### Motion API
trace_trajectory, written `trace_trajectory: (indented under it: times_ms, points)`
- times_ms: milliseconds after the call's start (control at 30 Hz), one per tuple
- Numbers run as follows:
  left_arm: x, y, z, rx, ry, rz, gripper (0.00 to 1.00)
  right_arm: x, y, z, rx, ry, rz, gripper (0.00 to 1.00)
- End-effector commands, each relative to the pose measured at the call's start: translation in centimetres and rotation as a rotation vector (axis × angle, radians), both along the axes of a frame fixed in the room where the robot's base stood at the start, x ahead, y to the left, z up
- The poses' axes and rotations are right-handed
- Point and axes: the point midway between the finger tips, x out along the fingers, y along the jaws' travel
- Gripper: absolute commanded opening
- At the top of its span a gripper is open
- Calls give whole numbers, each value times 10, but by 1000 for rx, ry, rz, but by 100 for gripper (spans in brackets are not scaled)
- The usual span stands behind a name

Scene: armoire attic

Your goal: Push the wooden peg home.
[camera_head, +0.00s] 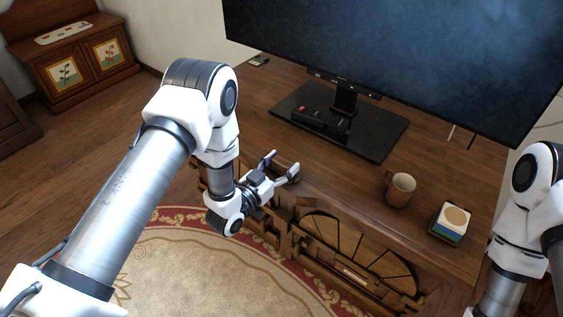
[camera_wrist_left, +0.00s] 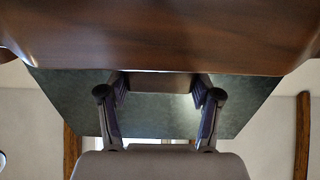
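My left gripper (camera_head: 281,166) is at the front edge of the wooden cabinet (camera_head: 455,165), beside its carved front. Its two fingers are spread apart. In the left wrist view the gripper (camera_wrist_left: 160,97) shows both fingers apart, with a brown block-like part (camera_wrist_left: 160,84) between or beyond them. I cannot tell whether that part is the wooden peg or whether the fingers touch it. I cannot make out the peg for certain in the head view; the hand and wrist cover part of the cabinet front. My right gripper is outside the views.
A large screen (camera_head: 400,50) stands on the cabinet on a black base (camera_head: 375,140), with a dark red-and-black object (camera_head: 320,121) on it. A brown mug (camera_head: 399,190) and a coaster stack (camera_head: 451,222) stand near the front edge. A patterned rug (camera_head: 190,270) lies below.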

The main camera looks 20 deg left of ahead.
Motion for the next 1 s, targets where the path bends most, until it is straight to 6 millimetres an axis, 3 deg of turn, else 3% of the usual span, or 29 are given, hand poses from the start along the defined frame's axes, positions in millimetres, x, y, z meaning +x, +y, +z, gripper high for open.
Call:
trace_trajectory:
  times_ms: [33,67,100,467,567,833,1000]
  points:
    - [0,0,1,0,-1,0,81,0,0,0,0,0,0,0]
    - [0,0,1,0,-1,0,92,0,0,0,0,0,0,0]
    - [0,0,1,0,-1,0,93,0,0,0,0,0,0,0]
    - [-4,1,0,1,2,0,93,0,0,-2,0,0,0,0]
    - [-16,7,-1,-1,4,2,93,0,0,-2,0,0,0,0]
    - [-79,30,0,-2,7,4,93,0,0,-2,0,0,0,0]
    - [-107,40,1,0,3,2,93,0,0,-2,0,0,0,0]
